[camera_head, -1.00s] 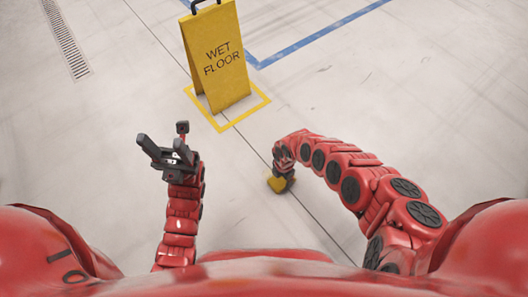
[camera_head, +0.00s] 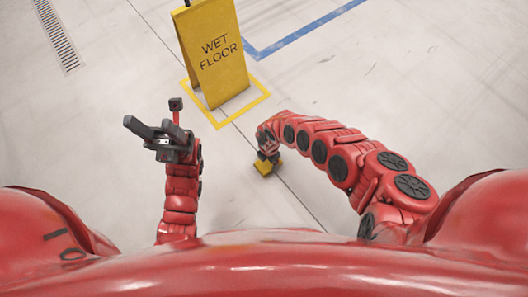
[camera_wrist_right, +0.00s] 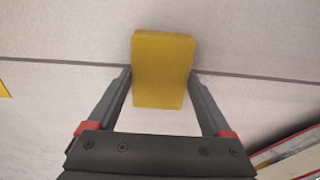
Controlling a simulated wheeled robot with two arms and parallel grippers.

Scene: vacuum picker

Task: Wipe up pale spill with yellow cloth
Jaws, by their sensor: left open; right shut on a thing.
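The yellow cloth (camera_wrist_right: 162,70) is a thick, block-like pad in the right wrist view. My right gripper (camera_wrist_right: 160,90) is shut on it, with one finger at each side. In the head view the yellow cloth (camera_head: 265,168) shows just below my right gripper (camera_head: 268,158), low over or on the floor; I cannot tell if it touches. My left gripper (camera_head: 148,130) is open and empty, held up at the left. I cannot make out the pale spill on the light floor in either view.
A yellow wet floor sign (camera_head: 214,55) stands ahead inside a yellow square outline (camera_head: 256,101) on the floor. A blue line (camera_head: 300,33) lies behind it and a floor grate (camera_head: 57,36) at the upper left. The floor right of the sign is clear.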

